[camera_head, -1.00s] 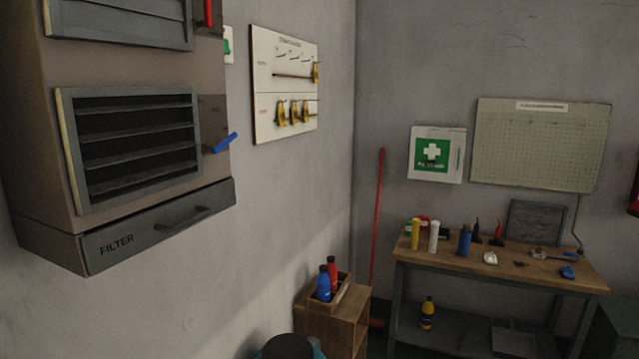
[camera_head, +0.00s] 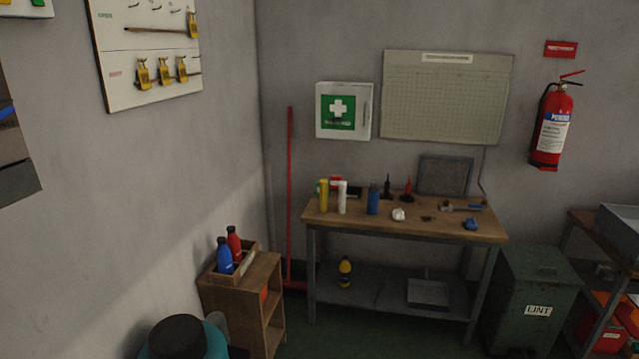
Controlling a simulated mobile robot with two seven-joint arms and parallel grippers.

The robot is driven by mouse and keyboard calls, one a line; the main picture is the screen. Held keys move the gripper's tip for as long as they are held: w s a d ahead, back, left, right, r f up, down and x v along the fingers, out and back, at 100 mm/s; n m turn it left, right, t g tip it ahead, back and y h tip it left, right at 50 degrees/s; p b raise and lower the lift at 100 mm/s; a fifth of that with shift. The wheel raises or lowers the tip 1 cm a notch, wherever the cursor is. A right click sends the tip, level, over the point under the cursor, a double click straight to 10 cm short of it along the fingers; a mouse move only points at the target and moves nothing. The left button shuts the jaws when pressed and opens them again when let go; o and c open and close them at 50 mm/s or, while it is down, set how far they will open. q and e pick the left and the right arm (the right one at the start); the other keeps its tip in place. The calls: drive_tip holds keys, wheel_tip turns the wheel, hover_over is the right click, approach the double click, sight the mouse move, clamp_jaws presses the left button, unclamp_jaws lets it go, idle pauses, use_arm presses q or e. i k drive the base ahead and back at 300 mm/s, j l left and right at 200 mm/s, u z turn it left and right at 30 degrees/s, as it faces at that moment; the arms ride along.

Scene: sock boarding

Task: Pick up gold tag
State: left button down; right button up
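Several gold tags hang on a white wall board at the upper left. One gold tag (camera_head: 193,25) hangs alone at the right end of the upper rod. On the lower row hang a left gold tag (camera_head: 143,74), a middle gold tag (camera_head: 163,71) and a right gold tag (camera_head: 182,69). The white tag board (camera_head: 120,85) is fixed to the left wall, and its top is cut off by the picture edge. Neither of my grippers shows in the head view.
A wooden workbench (camera_head: 450,228) with bottles and small tools stands against the back wall. A wooden cabinet (camera_head: 235,290) holding bottles stands below the board. A green lint bin (camera_head: 535,290) and a fire extinguisher (camera_head: 553,125) are at right. A black-topped teal object (camera_head: 205,340) is at the bottom.

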sight(193, 25)
drive_tip(key=i+l+z, duration=0.2)
drive_tip(key=l+z, duration=0.15)
drive_tip(key=i+l+z, duration=0.2)
drive_tip(key=z, duration=0.15)
drive_tip(key=i+l+z, duration=0.5)
drive_tip(key=i, duration=0.25)
drive_tip(key=i+l+z, duration=0.15)
drive_tip(key=i+l, duration=0.15)
drive_tip(key=i+l+z, duration=0.15)
drive_tip(key=i, duration=0.4)
drive_tip(key=i+u, duration=0.7)
drive_tip(key=u, duration=0.2)
drive_tip(key=i+l+u, duration=0.2)
drive_tip(key=u, duration=0.25)
drive_tip(key=i+j+u, duration=0.2)
drive_tip(key=i+u, duration=0.25)
drive_tip(key=i+j+u, duration=0.1)
drive_tip(key=i+u, duration=0.2)
drive_tip(key=u, duration=0.15)
drive_tip(key=i+u, duration=0.45)
drive_tip(key=k+l, duration=0.05)
